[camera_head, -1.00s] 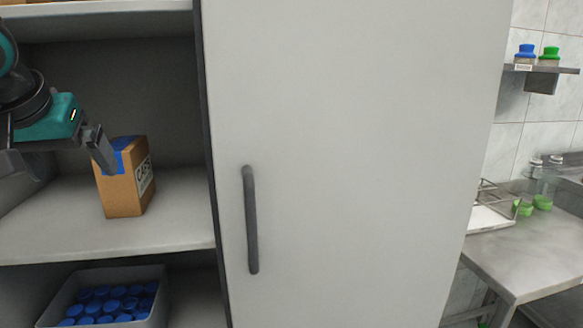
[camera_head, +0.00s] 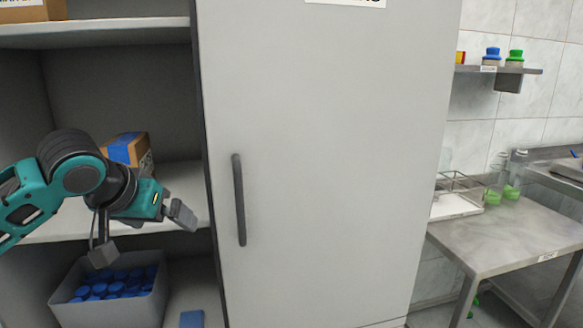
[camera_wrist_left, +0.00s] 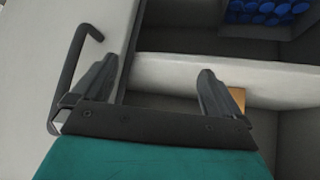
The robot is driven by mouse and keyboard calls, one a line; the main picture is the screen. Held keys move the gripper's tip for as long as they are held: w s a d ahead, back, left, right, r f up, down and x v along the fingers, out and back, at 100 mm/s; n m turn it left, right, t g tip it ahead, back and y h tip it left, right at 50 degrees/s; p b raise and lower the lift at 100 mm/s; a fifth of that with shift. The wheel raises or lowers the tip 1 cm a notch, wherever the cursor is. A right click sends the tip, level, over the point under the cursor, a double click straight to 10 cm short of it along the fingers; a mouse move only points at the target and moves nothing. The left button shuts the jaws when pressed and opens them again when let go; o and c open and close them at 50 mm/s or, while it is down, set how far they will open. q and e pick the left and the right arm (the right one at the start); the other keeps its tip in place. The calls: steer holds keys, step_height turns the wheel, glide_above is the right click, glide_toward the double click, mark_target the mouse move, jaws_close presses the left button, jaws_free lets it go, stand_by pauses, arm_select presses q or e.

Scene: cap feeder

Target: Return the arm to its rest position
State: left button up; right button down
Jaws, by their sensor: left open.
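My left arm is teal and black and comes in from the left in the head view. My left gripper (camera_head: 142,235) is open and empty, its two dark fingers spread apart in front of the open cabinet. It hangs near the middle shelf's front edge, above and in front of the grey bin. In the left wrist view, the open gripper (camera_wrist_left: 158,70) has nothing between its fingers. My right gripper is not in view.
A cardboard box (camera_head: 127,149) with blue tape stands on the middle shelf, partly hidden by my arm. A grey bin (camera_head: 112,313) of blue caps stands below. The cabinet door (camera_head: 320,160) with a dark handle (camera_head: 239,200) is to the right. A steel table (camera_head: 510,236) stands further right.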

arm_select(q)
steer(key=s+d+f+m+t+h+p, duration=0.1)
steer(key=d+f, duration=0.2)
steer(key=f, duration=0.3)
steer(key=s+d+f+h, duration=0.2)
steer(key=d+f, duration=0.2)
steer(key=f, duration=0.3)
steer(key=s+d+f+m+t+h+p, duration=0.1)
steer(key=d+f, duration=0.2)
steer(key=f, duration=0.3)
steer(key=s+a+f+y, duration=0.2)
steer(key=s+f, duration=0.5)
steer(key=s, duration=0.2)
steer(key=s+a+f+y+p, duration=0.1)
steer(key=s+a+f, duration=0.2)
steer(key=s+f, duration=0.3)
steer(key=s, duration=0.3)
steer(key=shift+s+a+f+n+t+y, duration=0.15)
steer(key=shift+s+f+n+t+y, duration=0.15)
steer(key=shift+f+t+y, duration=0.1)
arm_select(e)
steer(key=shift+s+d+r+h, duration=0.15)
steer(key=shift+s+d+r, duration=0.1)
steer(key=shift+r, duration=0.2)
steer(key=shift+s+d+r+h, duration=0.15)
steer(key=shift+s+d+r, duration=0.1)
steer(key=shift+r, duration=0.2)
arm_select(q)
steer(key=shift+c, duration=0.5)
